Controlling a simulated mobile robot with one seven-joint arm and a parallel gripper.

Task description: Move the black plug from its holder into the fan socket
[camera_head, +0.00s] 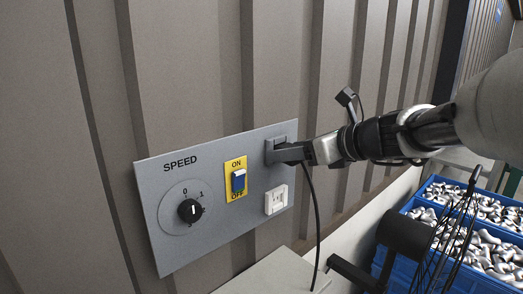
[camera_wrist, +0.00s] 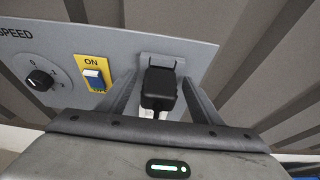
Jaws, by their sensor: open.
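The black plug (camera_head: 289,154) sits at the grey holder (camera_head: 270,156) at the upper right of the panel, its black cord hanging down. In the wrist view the plug (camera_wrist: 158,88) lies between the two fingers, below the visible holder edge (camera_wrist: 162,59). My gripper (camera_head: 300,152) is at the plug; in the wrist view my gripper (camera_wrist: 158,95) is open, with a finger on each side and visible gaps. The white socket (camera_head: 276,199) is on the panel below the holder; in the wrist view the plug and gripper mostly hide it.
The grey panel (camera_head: 220,166) also carries a speed dial (camera_head: 190,210) and a blue rocker switch (camera_head: 239,181). A pale surface (camera_head: 270,276) lies below. Blue crates of metal castings (camera_head: 490,212) and a black wire-caged fan (camera_head: 450,240) stand at the right.

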